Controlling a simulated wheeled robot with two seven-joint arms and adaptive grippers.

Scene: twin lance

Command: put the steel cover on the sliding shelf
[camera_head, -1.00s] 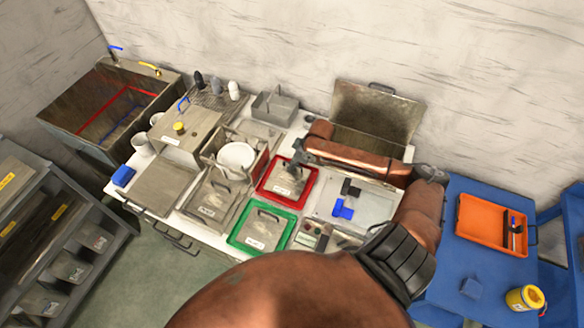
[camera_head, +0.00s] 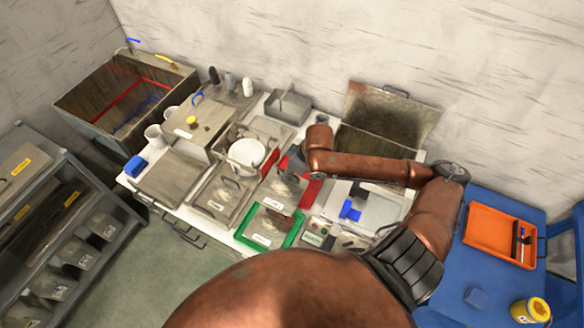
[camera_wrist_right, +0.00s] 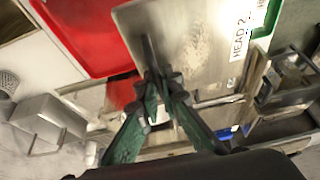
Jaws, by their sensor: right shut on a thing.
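My right gripper (camera_head: 288,172) is shut on the handle of a steel cover (camera_head: 280,190) with a white label. In the right wrist view the green fingers (camera_wrist_right: 156,78) close at the handle of this flat grey cover (camera_wrist_right: 190,35), and part of its label shows. The cover hangs over the red tray (camera_head: 309,190), whose bare red inside shows beside it; the tray also shows in the right wrist view (camera_wrist_right: 92,35). How high the cover is above the tray is hard to tell. I cannot tell which surface is the sliding shelf. My left gripper is out of view.
A green-rimmed tray (camera_head: 245,238) with a similar lid is just in front. A bin with its lid raised (camera_head: 390,110) stands behind my arm. White plates (camera_head: 247,152) stand in a rack to the left. A blue table (camera_head: 455,270) is at the right.

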